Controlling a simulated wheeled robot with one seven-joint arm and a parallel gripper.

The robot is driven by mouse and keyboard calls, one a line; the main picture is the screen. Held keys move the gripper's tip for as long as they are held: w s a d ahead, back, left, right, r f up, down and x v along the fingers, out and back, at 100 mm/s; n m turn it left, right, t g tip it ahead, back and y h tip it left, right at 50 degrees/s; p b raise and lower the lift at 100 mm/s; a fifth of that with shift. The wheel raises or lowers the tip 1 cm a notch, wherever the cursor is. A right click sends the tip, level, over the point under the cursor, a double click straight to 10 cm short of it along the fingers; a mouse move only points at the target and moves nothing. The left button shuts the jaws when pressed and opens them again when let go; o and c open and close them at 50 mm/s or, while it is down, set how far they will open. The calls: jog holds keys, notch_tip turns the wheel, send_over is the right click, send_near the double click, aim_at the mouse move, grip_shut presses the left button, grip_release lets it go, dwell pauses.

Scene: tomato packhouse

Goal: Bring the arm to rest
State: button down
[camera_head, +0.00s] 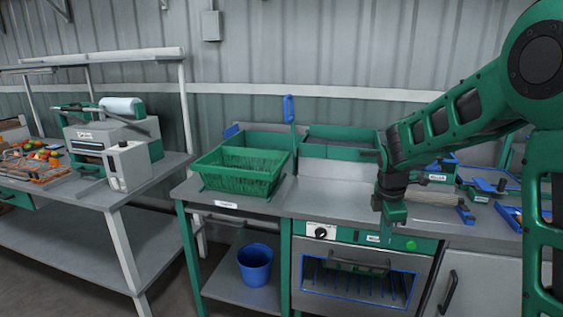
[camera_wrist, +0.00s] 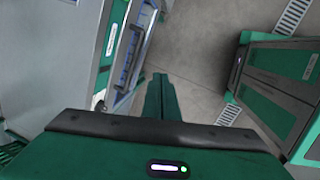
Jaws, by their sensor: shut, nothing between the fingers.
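My green arm reaches in from the right of the head view, and my gripper (camera_head: 394,212) hangs downward at its end, in front of the counter edge above the oven. In the wrist view my gripper's fingers (camera_wrist: 158,82) are together with nothing between them, pointing over the grey floor. The oven (camera_head: 355,275) has a green control panel with a dark knob and a rack behind its window. Part of the oven front shows at the left of the wrist view (camera_wrist: 138,45).
A green crate (camera_head: 240,168) stands on the counter (camera_head: 320,203) left of my gripper. A blue bucket (camera_head: 255,262) sits on the shelf below. A bench (camera_head: 130,195) at the left bears a wrapping machine. A cabinet (camera_wrist: 285,85) stands across the floor (camera_wrist: 205,45) in the wrist view.

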jog(key=s+d+r+m+g, duration=0.1)
jog(key=s+d+r+m, duration=0.1)
jog(key=s+d+m, duration=0.55)
jog(key=s+d+r+m, duration=0.3)
jog(key=s+m, duration=0.2)
jog(key=s, duration=0.6)
jog(key=s+d+f+m+g+y, duration=0.1)
jog(key=s+m, duration=1)
jog(key=s, duration=0.7)
jog(key=shift+s+y, duration=0.15)
jog(key=shift+y, duration=0.15)
jog(key=shift+w+f, duration=0.3)
jog(key=shift+w, duration=0.35)
